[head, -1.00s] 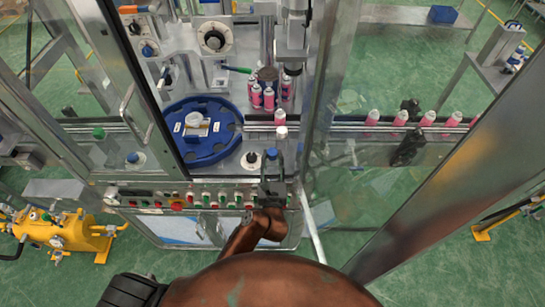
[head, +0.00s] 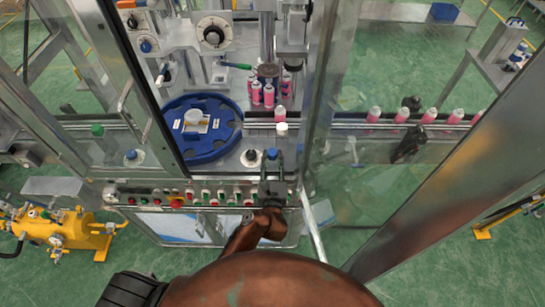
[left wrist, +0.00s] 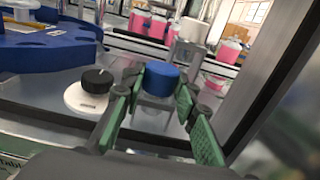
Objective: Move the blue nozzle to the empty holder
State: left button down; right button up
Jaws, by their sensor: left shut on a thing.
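The blue nozzle (head: 272,153) has a blue cap on a clear lower part. It stands upright near the front of the machine deck and shows in the middle of the left wrist view (left wrist: 161,80). My left gripper (head: 272,170) is shut on it. In the left wrist view, the green-padded fingers (left wrist: 158,98) are on either side of it. I cannot tell whether its bottom touches the deck. I cannot make out a clearly empty holder. My right gripper is not in view.
A black knob on a white base (head: 251,157) is close to the left of the nozzle. A white-capped piece (head: 282,129) stands just behind. The blue round table (head: 200,150) is left. Pink cans (head: 402,115) line the conveyor at right, behind glass. A button panel (head: 205,196) runs along the front.

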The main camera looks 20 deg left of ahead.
pick_arm(q)
jog(key=c, duration=1.4)
grip_release()
jog(key=shift+c, duration=0.2)
jog(key=shift+s, duration=0.2)
jog(key=v, duration=1.1)
jog(key=shift+s+d, duration=0.15)
jog(key=shift+s, duration=0.15)
